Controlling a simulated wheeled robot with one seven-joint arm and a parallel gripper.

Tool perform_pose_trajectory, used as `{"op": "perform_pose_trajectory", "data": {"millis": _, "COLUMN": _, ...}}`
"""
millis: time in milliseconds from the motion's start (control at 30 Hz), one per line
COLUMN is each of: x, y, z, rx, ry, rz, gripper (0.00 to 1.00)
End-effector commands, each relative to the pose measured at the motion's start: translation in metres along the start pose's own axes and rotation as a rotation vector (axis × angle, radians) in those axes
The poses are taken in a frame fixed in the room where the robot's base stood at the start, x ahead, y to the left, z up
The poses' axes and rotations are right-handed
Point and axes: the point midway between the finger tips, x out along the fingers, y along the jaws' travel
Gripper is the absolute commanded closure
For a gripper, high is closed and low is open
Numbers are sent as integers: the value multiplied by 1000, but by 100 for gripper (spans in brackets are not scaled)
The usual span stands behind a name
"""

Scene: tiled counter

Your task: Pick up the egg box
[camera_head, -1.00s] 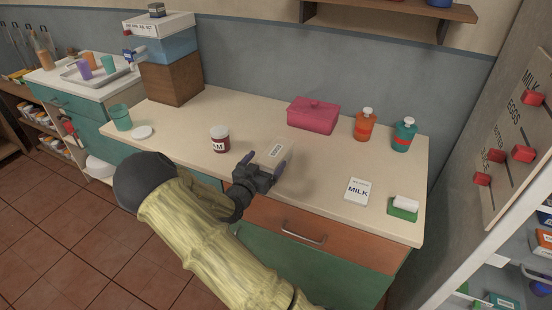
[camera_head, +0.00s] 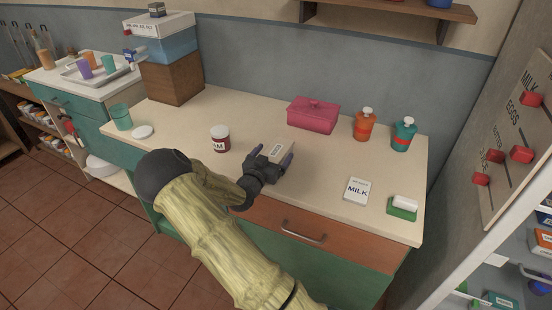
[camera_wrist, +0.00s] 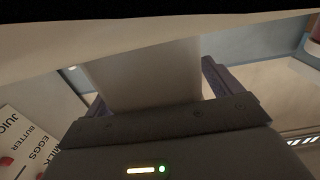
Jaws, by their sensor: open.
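The egg box (camera_head: 280,147) is a small beige carton with a dark-printed label on top, too small to read surely. It sits on the counter near the front edge. My gripper (camera_head: 271,155) reaches over the front edge, with one finger on each side of the box. In the wrist view my gripper (camera_wrist: 156,88) is open, and the pale box (camera_wrist: 145,72) stands between its fingers. A gap shows beside the right finger; I cannot tell whether the left finger touches it.
A jam jar (camera_head: 220,138) stands left of my gripper. A pink lidded box (camera_head: 312,114) is behind it. Orange (camera_head: 364,125) and teal (camera_head: 403,135) bottles stand at the back right.

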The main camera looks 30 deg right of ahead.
Motion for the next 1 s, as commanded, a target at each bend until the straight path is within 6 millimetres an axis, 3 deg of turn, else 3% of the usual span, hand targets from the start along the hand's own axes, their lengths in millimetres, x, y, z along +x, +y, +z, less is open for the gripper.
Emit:
{"op": "perform_pose_trajectory", "data": {"millis": 267, "x": 0, "y": 0, "z": 0, "rx": 0, "ry": 0, "rz": 0, "gripper": 9}}
{"op": "perform_pose_trajectory", "data": {"millis": 367, "x": 0, "y": 0, "z": 0, "rx": 0, "ry": 0, "rz": 0, "gripper": 25}}
{"op": "perform_pose_trajectory", "data": {"millis": 600, "x": 0, "y": 0, "z": 0, "rx": 0, "ry": 0, "rz": 0, "gripper": 72}}
{"op": "perform_pose_trajectory", "data": {"millis": 1000, "x": 0, "y": 0, "z": -12, "rx": 4, "ry": 3, "rz": 0, "gripper": 72}}
